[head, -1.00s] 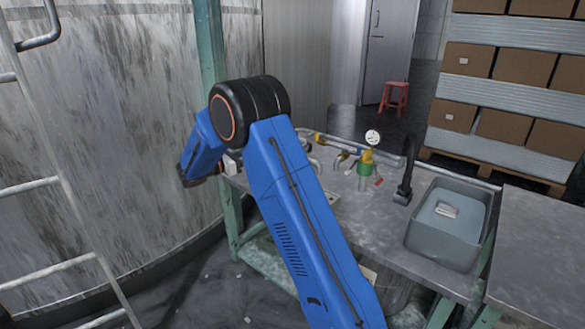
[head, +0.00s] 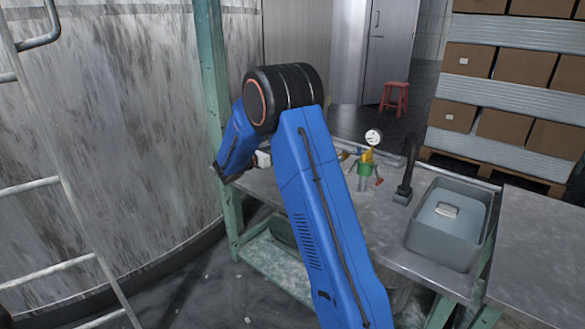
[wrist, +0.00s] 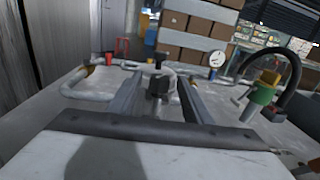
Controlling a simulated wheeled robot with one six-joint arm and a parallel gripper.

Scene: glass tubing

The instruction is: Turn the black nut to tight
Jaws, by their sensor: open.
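A black nut (wrist: 158,84) shows in the middle of the wrist view, with a second small black part (wrist: 160,59) above and behind it. My gripper (wrist: 158,98) is open; its two grey fingers reach forward to the left and right of the nut in that view. I cannot tell whether either finger touches it. Pale bent tubing (wrist: 92,82) runs behind and to the left of the fingers. In the head view my blue arm hides the nut and the gripper.
A red stool (head: 395,95) stands behind.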

